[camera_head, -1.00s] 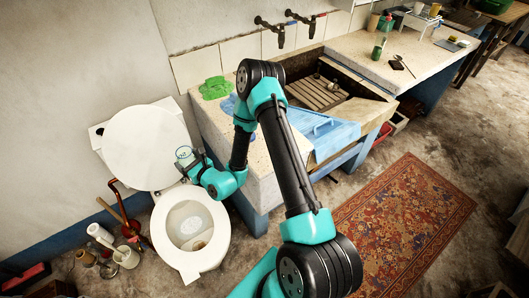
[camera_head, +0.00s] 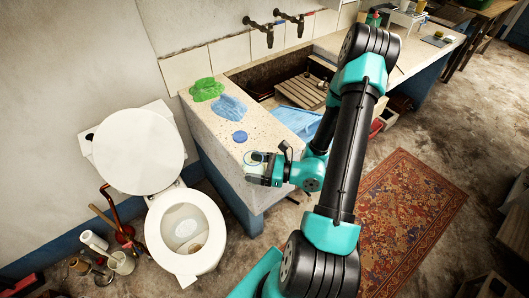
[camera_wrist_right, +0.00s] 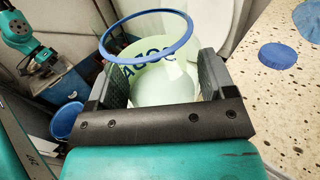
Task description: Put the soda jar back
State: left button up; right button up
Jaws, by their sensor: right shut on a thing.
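The soda jar (camera_head: 256,160) is clear glass with a blue rim and no lid on it. In the right wrist view the jar (camera_wrist_right: 160,65) shows dark lettering and pale contents. My right gripper (camera_head: 268,172) is shut around its sides, with one finger on each side. In the head view it overlaps the near part of the stone counter (camera_head: 222,135); I cannot tell its height above it. A round blue lid (camera_head: 240,136) lies flat on the counter, beyond the jar. A teal arm part of mine shows at the upper left of the wrist view; its gripper is unclear.
A green patch (camera_head: 207,89) and a blue patch (camera_head: 229,106) lie on the counter near the wall. The toilet (camera_head: 185,232) stands left of the counter with its lid up. The trough (camera_head: 270,87) holds a wooden rack. My right arm hides part of the trough and worktop.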

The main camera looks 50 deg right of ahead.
jog(key=shift+s+d+r+y, duration=0.1)
jog(key=shift+s+y, duration=0.2)
jog(key=shift+s, duration=0.7)
jog(key=shift+w+d, duration=0.1)
jog(key=w+d, duration=0.3)
jog(key=w+d+f, duration=0.1)
jog(key=w+d, duration=0.2)
jog(key=d, duration=0.1)
jog(key=w+d, duration=0.4)
jog(key=shift+d+f, duration=0.15)
jog(key=shift+f, duration=0.1)
jog(key=shift+w+d, duration=0.15)
jog(key=shift+d, duration=0.1)
jog(key=shift+w+f, duration=0.1)
jog(key=shift+f, duration=1.65)
jog(key=shift+f, duration=0.2)
